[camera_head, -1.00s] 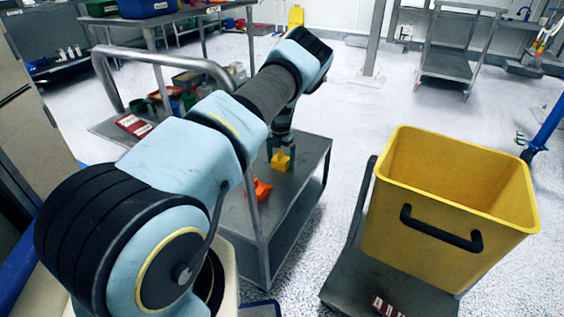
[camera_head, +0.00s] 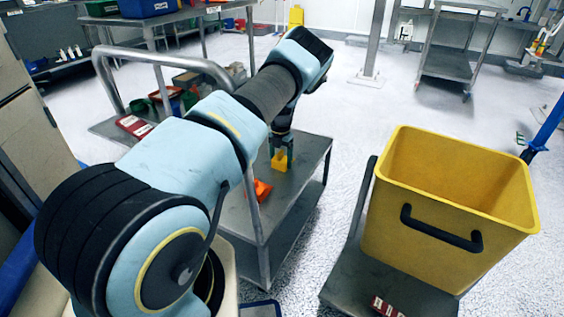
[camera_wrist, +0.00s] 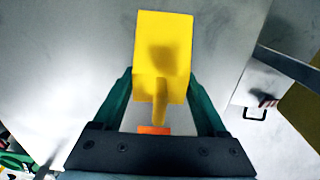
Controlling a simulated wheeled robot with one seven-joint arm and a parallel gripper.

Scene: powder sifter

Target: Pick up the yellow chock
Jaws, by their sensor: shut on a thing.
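The yellow chock (camera_head: 280,161) is at the far end of the grey cart's top shelf (camera_head: 285,205) in the head view. My gripper (camera_head: 282,152) points down at it, with a finger on each side. In the wrist view the chock (camera_wrist: 162,60) is a yellow block with a narrow handle-like part toward me. I cannot tell whether the chock still touches the shelf.
An orange object (camera_head: 262,190) lies on the same shelf, nearer the robot. A large yellow bin (camera_head: 430,225) stands on a low cart at the right. A metal rail (camera_head: 165,55) rises at the left. Open floor lies beyond the cart.

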